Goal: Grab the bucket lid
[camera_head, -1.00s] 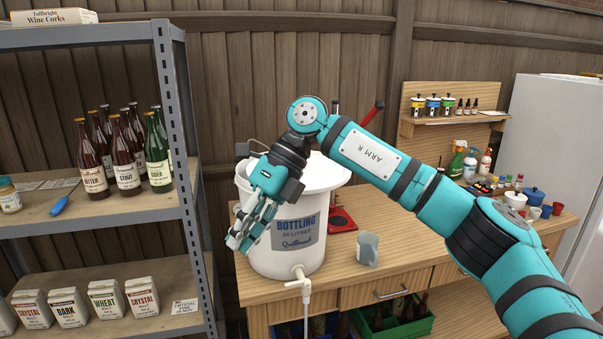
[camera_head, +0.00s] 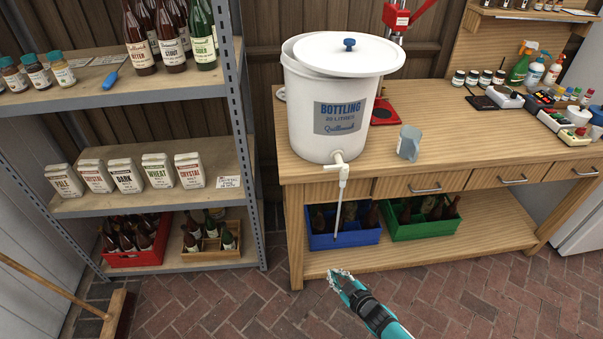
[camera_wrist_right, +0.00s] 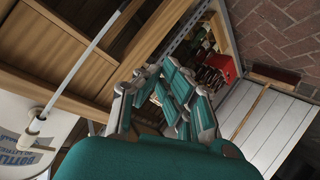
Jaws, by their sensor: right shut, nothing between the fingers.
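The white bucket lid (camera_head: 360,55) with a blue knob (camera_head: 349,45) lies on top of the white bottling bucket (camera_head: 326,118). It sits off-centre, shifted to the right, and leaves part of the bucket's left rim uncovered. The bucket stands at the left end of the wooden workbench. My right gripper (camera_head: 341,278) is low in front of the bench, well below the lid and apart from it, shut and empty. Its fingers (camera_wrist_right: 168,100) fill the middle of the right wrist view, with part of the bucket (camera_wrist_right: 22,135) at the left edge. My left gripper is not in view.
A spigot (camera_head: 341,168) with a thin tube hangs from the bucket's front over the bench edge. A measuring jug (camera_head: 408,143) stands to its right. A red-based capper (camera_head: 384,111) is behind. A metal shelf (camera_head: 235,90) stands left. The brick floor in front is mostly clear.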

